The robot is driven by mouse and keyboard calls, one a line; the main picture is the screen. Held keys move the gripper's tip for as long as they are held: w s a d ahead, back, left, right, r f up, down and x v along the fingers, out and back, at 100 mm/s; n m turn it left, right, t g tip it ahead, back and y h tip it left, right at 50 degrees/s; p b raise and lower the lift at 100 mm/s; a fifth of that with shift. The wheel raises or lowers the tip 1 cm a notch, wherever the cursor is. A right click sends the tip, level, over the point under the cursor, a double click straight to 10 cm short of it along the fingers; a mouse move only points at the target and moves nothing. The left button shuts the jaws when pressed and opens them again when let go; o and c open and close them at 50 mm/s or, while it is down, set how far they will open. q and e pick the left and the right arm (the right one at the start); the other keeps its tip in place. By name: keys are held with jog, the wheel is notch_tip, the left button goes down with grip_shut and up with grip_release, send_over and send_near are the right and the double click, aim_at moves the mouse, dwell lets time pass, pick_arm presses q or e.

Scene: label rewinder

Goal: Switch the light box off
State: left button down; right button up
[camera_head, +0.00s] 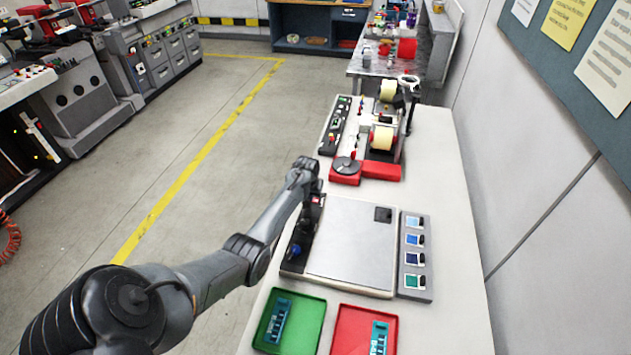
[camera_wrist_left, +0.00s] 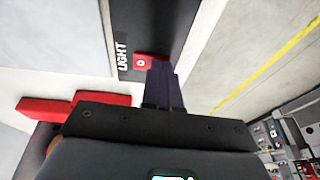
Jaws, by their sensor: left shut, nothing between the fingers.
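The light box (camera_head: 352,243) lies on the white bench with a flat pale panel; I cannot tell whether it is lit. A dark control strip (camera_wrist_left: 140,25) runs along its left side and bears the word LIGHT beside a red switch (camera_wrist_left: 141,61). The red switch also shows small in the head view (camera_head: 316,199). My left gripper (camera_wrist_left: 160,66) is shut and empty, pointing at the strip. Its fingertips overlap the edge of the red switch in the wrist view; whether they touch it I cannot tell. My right gripper is out of view.
A blue knob (camera_head: 294,251) sits nearer on the strip. A sample holder (camera_head: 415,256) stands right of the box. A green tray (camera_head: 315,312) and red tray (camera_head: 339,330) lie in front. The label rewinder (camera_head: 375,150) stands behind.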

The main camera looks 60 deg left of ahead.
aim_at(315, 202)
pick_arm(q)
jog(key=r+p, duration=0.1)
jog(key=w+r+p, duration=0.1)
jog(key=r, duration=0.1)
jog(key=d+r+p, duration=0.1)
jog(key=shift+w+r+p, duration=0.25)
jog(key=shift+w+p, duration=0.05)
jog(key=shift+p, duration=0.05)
jog(key=w+d+v, duration=0.1)
jog(key=v, duration=0.8)
jog(key=shift+s+b, duration=0.15)
jog(key=shift+b, duration=0.25)
jog(key=shift+d, duration=0.15)
